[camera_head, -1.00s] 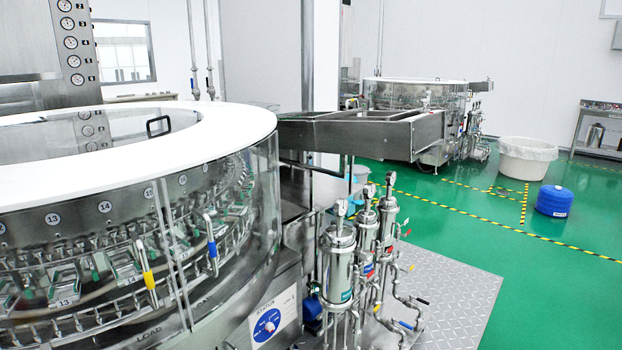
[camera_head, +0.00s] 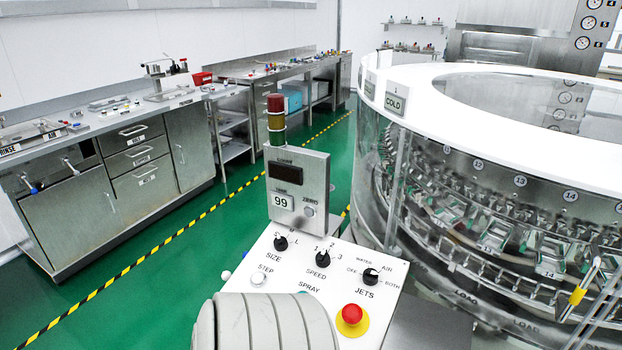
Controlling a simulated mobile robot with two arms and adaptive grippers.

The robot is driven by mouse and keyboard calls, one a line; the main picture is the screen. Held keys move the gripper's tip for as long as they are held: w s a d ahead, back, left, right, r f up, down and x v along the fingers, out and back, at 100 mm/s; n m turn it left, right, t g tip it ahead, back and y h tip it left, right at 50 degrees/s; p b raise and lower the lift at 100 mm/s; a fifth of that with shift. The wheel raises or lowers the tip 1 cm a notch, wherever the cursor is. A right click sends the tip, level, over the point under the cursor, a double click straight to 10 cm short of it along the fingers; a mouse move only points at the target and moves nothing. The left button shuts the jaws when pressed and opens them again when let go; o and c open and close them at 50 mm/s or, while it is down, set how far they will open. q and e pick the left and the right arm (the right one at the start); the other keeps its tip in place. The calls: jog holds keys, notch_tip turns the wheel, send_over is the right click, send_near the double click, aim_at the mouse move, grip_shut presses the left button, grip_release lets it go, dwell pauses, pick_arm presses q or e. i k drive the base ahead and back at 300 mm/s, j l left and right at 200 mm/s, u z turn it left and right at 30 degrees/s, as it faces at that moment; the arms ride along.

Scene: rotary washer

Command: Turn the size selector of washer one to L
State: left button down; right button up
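The size selector (camera_head: 281,243) is a small black knob at the upper left of a white sloped control panel (camera_head: 330,262). "SIZE" is printed below it, with small letters around its top; an L stands at its right. Its pointer is too small to read with certainty. The large round washer (camera_head: 480,85), with a white top ring and clear wall, stands right of the panel. Neither gripper shows. A grey ribbed shape at the bottom hides the panel's lower left part.
The panel also bears a speed knob (camera_head: 322,259), a jets knob (camera_head: 370,276) and a red mushroom button (camera_head: 351,314). A grey display box (camera_head: 299,186) with a signal light (camera_head: 276,120) rises behind. Steel cabinets (camera_head: 110,165) line the left; green floor (camera_head: 215,235) lies between.

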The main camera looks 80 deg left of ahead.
aim_at(281, 244)
jog(key=u, duration=0.4)
jog(key=k+j+u, duration=0.1)
jog(key=u, duration=0.3)
jog(key=j+u, duration=0.15)
jog(key=u, duration=0.3)
jog(key=j+u, duration=0.15)
jog(key=u, duration=0.25)
jog(key=j+u, duration=0.1)
jog(key=u, duration=0.3)
jog(key=k+j, duration=0.05)
